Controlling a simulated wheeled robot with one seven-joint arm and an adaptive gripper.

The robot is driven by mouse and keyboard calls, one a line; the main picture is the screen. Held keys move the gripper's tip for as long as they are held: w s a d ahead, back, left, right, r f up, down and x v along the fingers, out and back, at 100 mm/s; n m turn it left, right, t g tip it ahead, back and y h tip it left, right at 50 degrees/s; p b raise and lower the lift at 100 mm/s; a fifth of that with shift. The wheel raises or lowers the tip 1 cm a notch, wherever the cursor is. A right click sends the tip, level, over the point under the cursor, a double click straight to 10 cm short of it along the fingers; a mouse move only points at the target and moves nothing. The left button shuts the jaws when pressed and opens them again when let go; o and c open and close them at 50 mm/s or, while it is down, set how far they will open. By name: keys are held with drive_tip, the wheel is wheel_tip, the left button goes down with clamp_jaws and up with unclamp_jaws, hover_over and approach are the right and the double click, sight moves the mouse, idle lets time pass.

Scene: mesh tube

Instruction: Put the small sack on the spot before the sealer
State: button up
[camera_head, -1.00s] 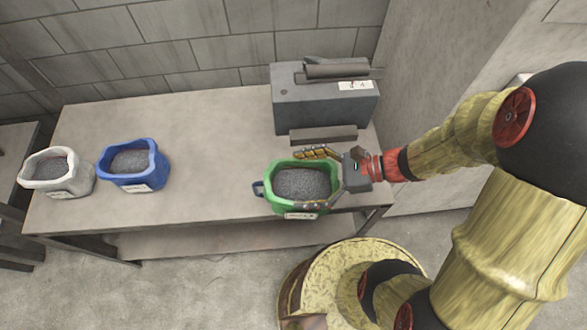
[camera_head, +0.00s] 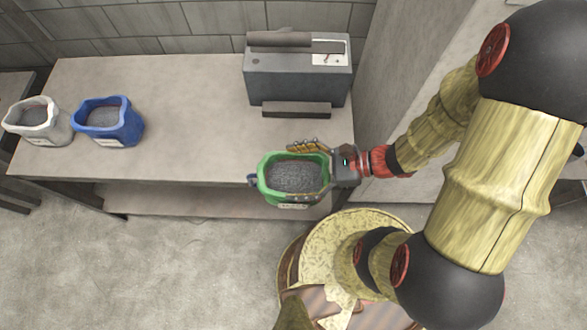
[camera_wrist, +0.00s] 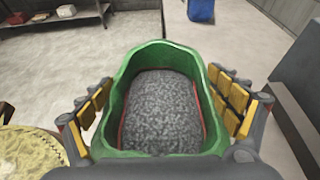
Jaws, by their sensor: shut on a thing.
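The green sack (camera_head: 293,179), open-topped and filled with grey grains, is held upright by my gripper (camera_head: 306,171). The fingers close on its two opposite sides, as the wrist view shows with the sack (camera_wrist: 163,112) between the finger pads. It appears at the table's front edge; whether it touches the table I cannot tell. The sealer (camera_head: 298,75) is a dark grey box with a bar on top, at the back right of the table. A low dark bar (camera_head: 296,109) lies before it, and the sack is nearer to the front than this bar.
A blue sack (camera_head: 108,122) and a white sack (camera_head: 37,122) stand at the left of the table (camera_head: 190,130). The table's middle is clear. A grey wall panel (camera_head: 400,70) rises right of the sealer. A lower shelf (camera_head: 165,200) shows under the table.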

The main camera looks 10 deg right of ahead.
drive_tip(key=w+d+f+b, duration=0.1)
drive_tip(key=w+d+b, duration=0.1)
drive_tip(key=w, duration=0.8)
drive_tip(key=w+d+f+b, duration=0.1)
drive_tip(key=w+b, duration=0.3)
drive_tip(key=w, duration=0.5)
drive_tip(key=shift+w+d+f, duration=0.15)
drive_tip(key=shift+w+d, duration=0.25)
drive_tip(key=shift+d, duration=0.1)
idle(0.5)
drive_tip(key=o, duration=1.9)
drive_tip(key=shift+f, duration=0.1)
drive_tip(key=shift+s, duration=0.1)
wheel_tip(320, 180, up, 10)
